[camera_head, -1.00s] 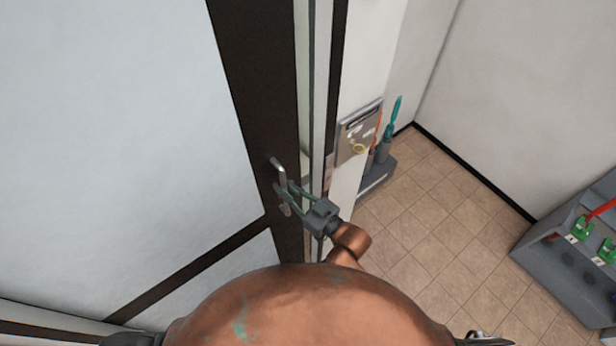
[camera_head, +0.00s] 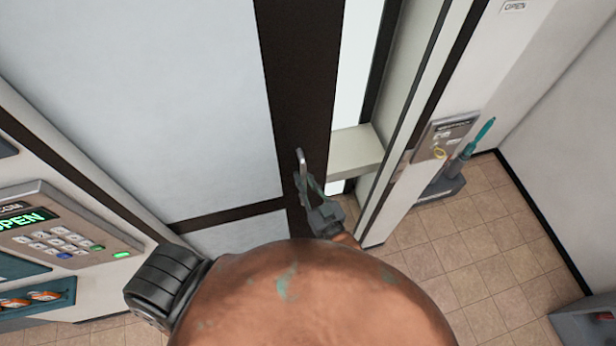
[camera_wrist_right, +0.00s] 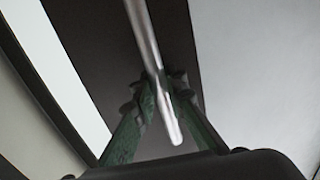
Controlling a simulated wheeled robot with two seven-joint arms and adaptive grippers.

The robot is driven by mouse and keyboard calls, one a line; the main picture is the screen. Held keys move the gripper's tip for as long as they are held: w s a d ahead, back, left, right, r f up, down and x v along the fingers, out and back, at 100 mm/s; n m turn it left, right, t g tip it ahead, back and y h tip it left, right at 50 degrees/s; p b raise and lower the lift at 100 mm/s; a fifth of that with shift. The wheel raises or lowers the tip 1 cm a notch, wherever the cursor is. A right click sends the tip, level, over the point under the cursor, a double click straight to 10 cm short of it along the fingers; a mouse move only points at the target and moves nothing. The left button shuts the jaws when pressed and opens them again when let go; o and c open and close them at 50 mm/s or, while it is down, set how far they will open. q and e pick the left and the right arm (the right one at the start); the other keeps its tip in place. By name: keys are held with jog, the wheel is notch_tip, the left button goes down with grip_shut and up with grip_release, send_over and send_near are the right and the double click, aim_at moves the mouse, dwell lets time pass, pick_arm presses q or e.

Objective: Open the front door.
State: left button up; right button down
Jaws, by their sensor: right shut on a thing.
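The front door (camera_head: 150,90) is a pale panel with dark brown framing, and it stands ajar. A bright gap shows between its dark edge strip and the door frame (camera_head: 425,75) to the right. A metal bar handle (camera_head: 299,164) is on the dark strip. My right gripper (camera_head: 308,190) is shut on the handle near its lower end. In the right wrist view the handle (camera_wrist_right: 146,50) runs down between the two green fingers of my right gripper (camera_wrist_right: 162,100). My left gripper is not in view.
A keypad panel (camera_head: 60,235) with a green OPEN display is on the wall at left. A key plate (camera_head: 445,135) and a grey holder with a teal-handled tool (camera_head: 470,145) are right of the doorway. A grey box (camera_head: 590,325) stands at the lower right.

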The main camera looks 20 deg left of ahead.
jog(key=c, duration=1.9)
grip_release()
jog(key=shift+w+d, duration=0.2)
jog(key=shift+d, duration=0.05)
jog(key=shift+c, duration=0.2)
jog(key=v, duration=1.2)
jog(key=shift+s, duration=0.1)
